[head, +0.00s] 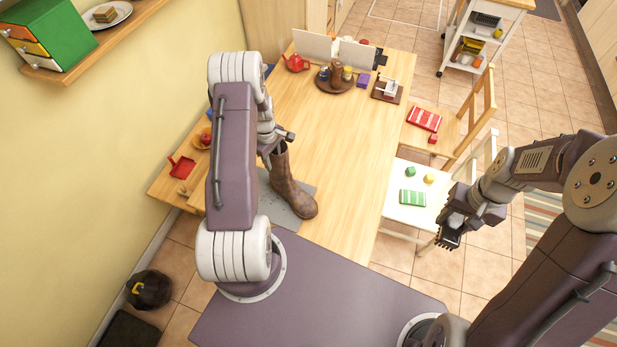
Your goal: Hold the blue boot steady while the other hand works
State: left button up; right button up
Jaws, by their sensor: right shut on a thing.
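A brown boot (289,188) stands upright on a grey mat (285,213) on the wooden table, its toe pointing to the lower right. No blue boot shows. My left gripper (277,147) is at the top of the boot's shaft, its fingers apart and close to the rim. Whether they touch the boot is hard to tell, as my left arm hides part of this area. My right gripper (452,222) is off to the right, near the white chair, shut on a dark brush-like thing (448,239).
A red dustpan-like tray (181,167) lies at the table's left edge. A white chair (408,214) holds a green striped cloth (412,197). The middle of the table is clear.

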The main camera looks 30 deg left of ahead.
pick_arm(q)
jog(key=r, duration=0.9)
jog(key=shift+s+r, duration=0.1)
jog(key=shift+s, duration=0.1)
